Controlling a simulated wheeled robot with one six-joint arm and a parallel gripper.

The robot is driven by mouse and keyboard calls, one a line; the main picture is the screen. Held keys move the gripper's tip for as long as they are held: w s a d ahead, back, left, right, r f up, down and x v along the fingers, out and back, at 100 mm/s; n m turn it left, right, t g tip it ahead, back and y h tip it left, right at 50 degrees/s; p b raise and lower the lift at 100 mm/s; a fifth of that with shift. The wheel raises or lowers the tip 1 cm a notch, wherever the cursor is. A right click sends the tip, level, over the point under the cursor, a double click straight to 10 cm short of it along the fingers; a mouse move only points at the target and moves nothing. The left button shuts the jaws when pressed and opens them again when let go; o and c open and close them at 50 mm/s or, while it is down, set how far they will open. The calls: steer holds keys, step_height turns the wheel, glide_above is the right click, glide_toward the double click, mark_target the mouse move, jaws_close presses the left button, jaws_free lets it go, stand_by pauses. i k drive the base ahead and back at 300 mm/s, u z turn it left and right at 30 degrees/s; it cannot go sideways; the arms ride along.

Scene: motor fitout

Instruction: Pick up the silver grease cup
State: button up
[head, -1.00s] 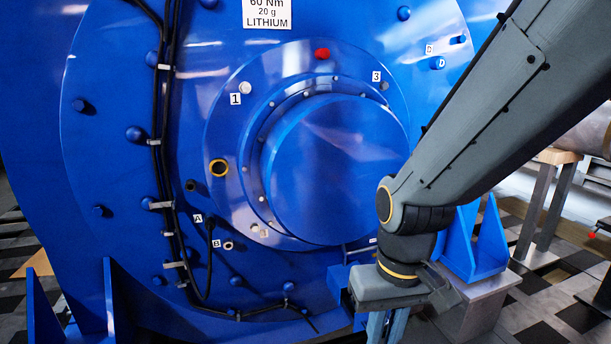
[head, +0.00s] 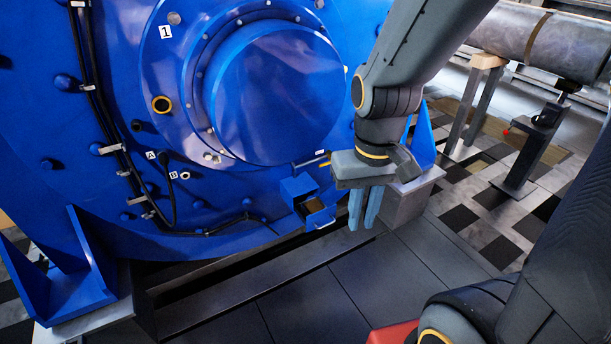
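My gripper (head: 364,209) hangs with its two blue-grey fingers pointing down, in front of the blue motor housing (head: 120,215). The fingers look close together; the view does not show clearly how far apart they are. No object shows between them. I cannot single out the silver grease cup for certain. A small silver round fitting (head: 174,18) sits on the flange beside the label 1, and a pale fitting (head: 212,157) sits low on the flange.
Black cables (head: 107,115) run down the housing's left side. A grey block (head: 405,203) under a blue bracket stands right behind my gripper. A metal cylinder (head: 525,40) rests on stands at the back right. Dark floor plates (head: 330,290) in front are clear.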

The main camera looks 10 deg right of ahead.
mark_target(312, 205)
steer(key=z, duration=0.55)
steer(key=k, duration=0.6)
steer(key=z, duration=0.8)
steer(key=i, duration=1.25)
steer(key=u, duration=1.1)
steer(key=i, duration=0.35)
steer(key=u, duration=0.3)
